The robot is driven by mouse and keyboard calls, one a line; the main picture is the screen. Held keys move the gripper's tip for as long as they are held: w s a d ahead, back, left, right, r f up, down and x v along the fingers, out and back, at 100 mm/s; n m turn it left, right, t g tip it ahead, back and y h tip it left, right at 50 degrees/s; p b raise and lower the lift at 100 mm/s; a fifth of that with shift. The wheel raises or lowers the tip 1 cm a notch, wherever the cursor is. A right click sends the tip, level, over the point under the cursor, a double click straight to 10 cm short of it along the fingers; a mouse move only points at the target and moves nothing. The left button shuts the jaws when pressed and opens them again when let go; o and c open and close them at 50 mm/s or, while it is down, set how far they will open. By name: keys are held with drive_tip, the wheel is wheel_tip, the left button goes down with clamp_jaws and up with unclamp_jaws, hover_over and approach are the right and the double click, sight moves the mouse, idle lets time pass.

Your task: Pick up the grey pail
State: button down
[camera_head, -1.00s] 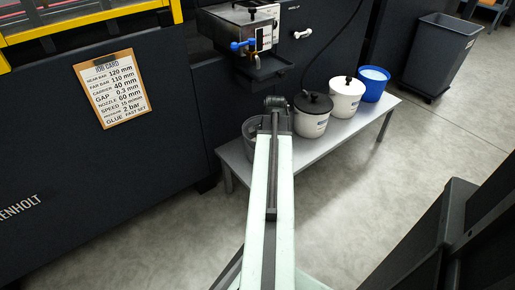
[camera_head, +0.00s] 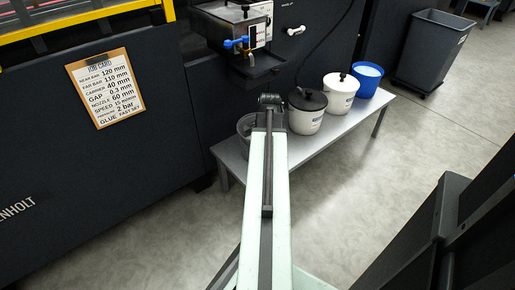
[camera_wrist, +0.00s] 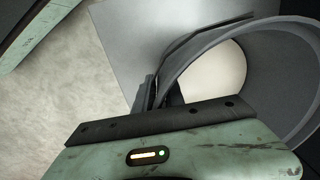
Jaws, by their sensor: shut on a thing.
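The grey pail (camera_head: 243,127) is at the near left end of the bench, partly hidden behind my arm in the head view. In the wrist view its curved rim and wall (camera_wrist: 290,100) fill the right side, with a pale round area showing inside. My gripper (camera_wrist: 160,91) is shut on the pail's wall at the rim, with dark fingers on either side of it. In the head view the fingers are hidden behind my arm's end. I cannot tell whether the pail's base touches the bench.
The grey bench (camera_head: 345,127) also holds a white pot with a black lid (camera_head: 305,117), a white pot with a dark knob (camera_head: 340,95) and a blue pail (camera_head: 366,80). A dark machine (camera_head: 140,150) stands behind. A dark bin (camera_head: 430,55) stands at the back right. Open floor lies in front.

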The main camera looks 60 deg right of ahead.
drive_tip(key=shift+a+r, duration=0.1)
drive_tip(key=shift+r, duration=0.05)
wheel_tip(320, 180, up, 10)
drive_tip(key=p, duration=1)
drive_tip(key=shift+f, duration=0.2)
